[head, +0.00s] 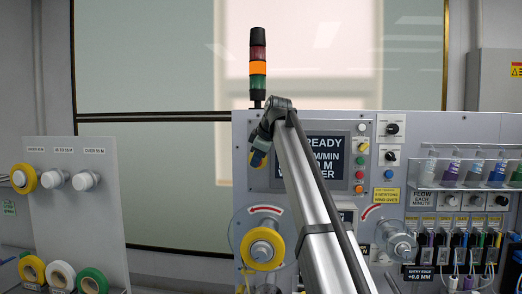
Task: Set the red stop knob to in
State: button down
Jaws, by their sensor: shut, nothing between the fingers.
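A column of small round controls stands just right of the display on the grey machine panel. My gripper (258,159) is at the end of my bent arm, in front of the panel's upper left part. It is shut and holds nothing. It is left of the red knob and apart from it, across the display (326,152). My arm's long silver link hides part of the display and the panel below.
A yellow-rimmed reel (262,247) is below my gripper, and a clear reel (397,240) is at the right. A black knob (392,129) and a blue button (390,155) are right of the red knob. A rack of vials (470,170) stands farther right.

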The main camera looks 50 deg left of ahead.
jog(key=shift+w+a, duration=1.4)
jog(key=shift+a, duration=0.1)
jog(key=shift+w+a, duration=0.6)
jog(key=shift+w, duration=0.05)
jog(key=s+d+r, duration=0.3)
jog(key=d+r, duration=0.5)
jog(key=d, duration=0.1)
jog(key=shift+s, duration=0.3)
